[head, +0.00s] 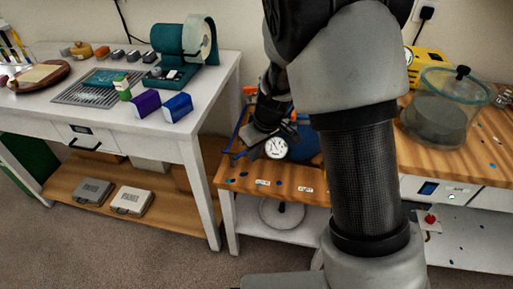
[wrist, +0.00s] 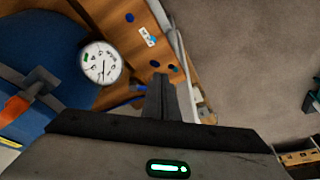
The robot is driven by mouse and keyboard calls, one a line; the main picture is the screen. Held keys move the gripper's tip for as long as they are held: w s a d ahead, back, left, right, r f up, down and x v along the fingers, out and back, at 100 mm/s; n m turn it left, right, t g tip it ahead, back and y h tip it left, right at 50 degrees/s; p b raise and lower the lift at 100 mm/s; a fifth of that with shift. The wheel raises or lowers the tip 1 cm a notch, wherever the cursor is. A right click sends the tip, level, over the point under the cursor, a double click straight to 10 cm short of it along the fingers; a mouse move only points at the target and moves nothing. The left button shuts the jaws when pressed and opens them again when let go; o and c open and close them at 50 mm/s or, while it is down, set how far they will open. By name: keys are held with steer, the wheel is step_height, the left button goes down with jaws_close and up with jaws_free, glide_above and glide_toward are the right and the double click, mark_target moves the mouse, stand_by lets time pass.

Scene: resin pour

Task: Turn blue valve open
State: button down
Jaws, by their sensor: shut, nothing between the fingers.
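A blue pressure tank (wrist: 40,60) with a white round dial gauge (wrist: 101,63) fills the left of the wrist view. In the head view the gauge (head: 276,148) shows at the front of the bench, with the tank (head: 309,147) partly behind my arm. A small blue piece (wrist: 138,87) shows just left of my fingertips in the wrist view; it may be the blue valve's handle, but most of it is hidden. My gripper (wrist: 161,92) is shut and empty beside it. I cannot tell whether they touch. An orange lever (wrist: 15,108) is at the far left.
The wooden bench top (head: 245,180) carries the tank. A clear vacuum chamber (head: 440,105) and a yellow device (head: 427,68) stand at right. A white table (head: 45,110) at left holds a teal machine (head: 178,45) and several small items. A gap separates table and bench.

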mark_target(244, 153)
steer(key=w+a+f, duration=0.3)
steer(key=f, duration=0.1)
steer(key=shift+w, duration=0.4)
steer(key=shift+a+r, duration=0.1)
steer(key=shift+a, duration=0.1)
steer(key=shift+w+m, duration=0.1)
steer(key=shift+m, duration=0.2)
